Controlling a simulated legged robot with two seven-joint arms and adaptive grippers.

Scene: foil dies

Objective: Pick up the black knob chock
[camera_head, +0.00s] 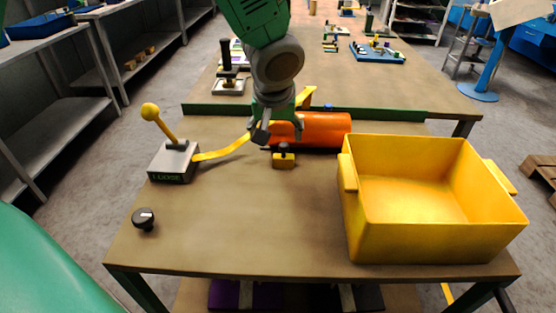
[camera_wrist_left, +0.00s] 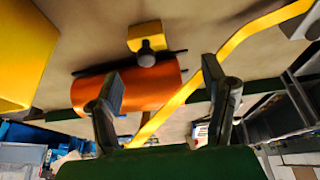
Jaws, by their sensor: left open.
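A small yellow block with a black knob on top (camera_head: 283,160), which looks like the chock, sits on the table against the near side of an orange cylinder (camera_head: 325,131). It also shows in the left wrist view (camera_wrist_left: 147,40), beyond the cylinder. A separate round black knob (camera_head: 144,220) lies at the table's front left. My left gripper (camera_head: 279,132) is open and empty, above the cylinder's left part and just behind the yellow block. In the left wrist view its two fingers (camera_wrist_left: 162,78) are spread over the cylinder. My right gripper is not in view.
A yellow strap (camera_head: 225,152) runs from the grey lever box (camera_head: 173,162) marked LOOSE towards the cylinder. A yellow bin (camera_head: 430,235) stands at the right. The table's front middle (camera_head: 250,225) is clear. A green rail (camera_head: 210,108) edges the back.

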